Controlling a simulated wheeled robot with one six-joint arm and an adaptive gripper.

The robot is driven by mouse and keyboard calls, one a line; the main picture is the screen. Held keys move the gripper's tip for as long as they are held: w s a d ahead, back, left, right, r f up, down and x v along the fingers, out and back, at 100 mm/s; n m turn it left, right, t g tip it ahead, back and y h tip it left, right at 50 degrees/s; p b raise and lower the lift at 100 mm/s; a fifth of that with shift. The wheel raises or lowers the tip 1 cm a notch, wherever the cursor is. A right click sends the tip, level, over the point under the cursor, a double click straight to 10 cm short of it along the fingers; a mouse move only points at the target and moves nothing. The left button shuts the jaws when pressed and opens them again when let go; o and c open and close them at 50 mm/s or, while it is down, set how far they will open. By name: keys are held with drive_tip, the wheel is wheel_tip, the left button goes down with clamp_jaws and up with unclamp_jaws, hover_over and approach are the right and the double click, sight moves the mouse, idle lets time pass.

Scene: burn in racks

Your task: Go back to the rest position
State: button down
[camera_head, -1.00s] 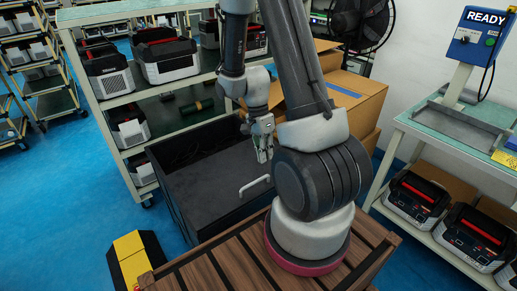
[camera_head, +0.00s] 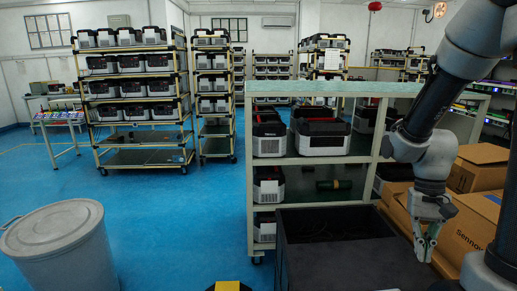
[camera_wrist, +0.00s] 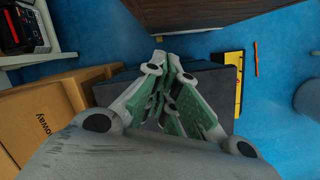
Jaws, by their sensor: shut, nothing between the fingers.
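My gripper (camera_head: 425,256) hangs pointing down at the right of the head view, in front of the cardboard boxes and at the right side of the black bin (camera_head: 330,222). In the wrist view my gripper (camera_wrist: 172,58) shows green-padded fingers, closed together with nothing between them. The black bin's dark surface (camera_wrist: 215,80) lies below and behind the fingers there. My arm comes down from the upper right of the head view, bent at the elbow.
Cardboard boxes (camera_head: 468,225) stand close to my gripper. A grey round barrel (camera_head: 62,250) is at lower left. Blue floor (camera_head: 190,220) is free between them. A wooden surface (camera_wrist: 190,12) shows in the wrist view.

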drive_tip(key=s+a+r+n+t, duration=0.1)
drive_tip(key=s+r+n+t, duration=0.1)
drive_tip(key=r, duration=0.6)
drive_tip(key=s+a+r+n+t, duration=0.2)
drive_tip(key=r+t, duration=0.3)
drive_tip(key=r, duration=0.4)
drive_tip(key=shift+s+a+n, duration=0.15)
drive_tip(key=shift+s+n, duration=0.15)
drive_tip(key=shift+s, duration=0.3)
drive_tip(key=shift+r, duration=0.1)
